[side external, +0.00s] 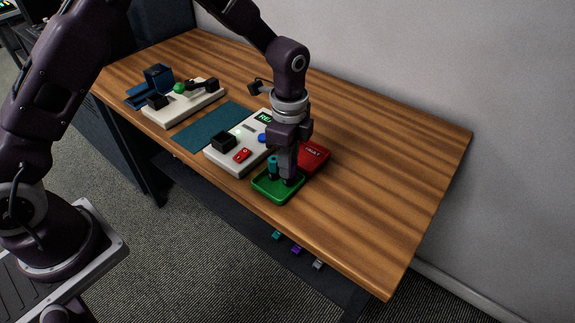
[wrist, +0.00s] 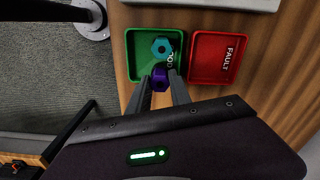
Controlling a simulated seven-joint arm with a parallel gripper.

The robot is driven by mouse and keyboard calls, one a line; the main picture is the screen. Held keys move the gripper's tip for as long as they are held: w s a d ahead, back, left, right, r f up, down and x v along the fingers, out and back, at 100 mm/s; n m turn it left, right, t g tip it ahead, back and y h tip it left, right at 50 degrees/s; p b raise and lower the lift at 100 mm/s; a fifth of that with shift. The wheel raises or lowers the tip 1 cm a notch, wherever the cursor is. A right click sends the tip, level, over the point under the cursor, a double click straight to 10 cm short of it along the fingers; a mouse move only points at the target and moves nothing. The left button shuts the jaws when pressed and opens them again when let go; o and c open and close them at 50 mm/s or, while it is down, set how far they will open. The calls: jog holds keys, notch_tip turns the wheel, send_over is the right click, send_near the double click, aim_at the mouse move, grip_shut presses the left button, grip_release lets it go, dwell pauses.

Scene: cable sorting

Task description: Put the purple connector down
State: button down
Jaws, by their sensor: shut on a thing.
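My gripper (wrist: 160,92) is shut on the purple connector (wrist: 159,74), which shows between the fingertips in the wrist view. In the side view my gripper (side external: 286,178) points down over the green tray (side external: 276,196), and the purple connector is hidden behind the fingers. The green tray also shows in the wrist view (wrist: 133,44). A teal connector (side external: 272,166) stands in this tray, just beside my gripper; it also shows in the wrist view (wrist: 162,47). I cannot tell whether the purple connector touches the tray floor.
A red tray marked FAULT (wrist: 216,72) is right beside the green one. A white test box (side external: 222,160) with a small screen stands behind them. A blue-green mat (side external: 205,128) and another white device (side external: 165,115) lie further left. The table's right side is clear.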

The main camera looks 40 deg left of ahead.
jog(key=shift+f, duration=0.55)
jog(key=shift+f, duration=0.15)
jog(key=c, duration=1.2)
grip_release()
notch_tip(320, 180, up, 12)
jog(key=shift+r, duration=0.25)
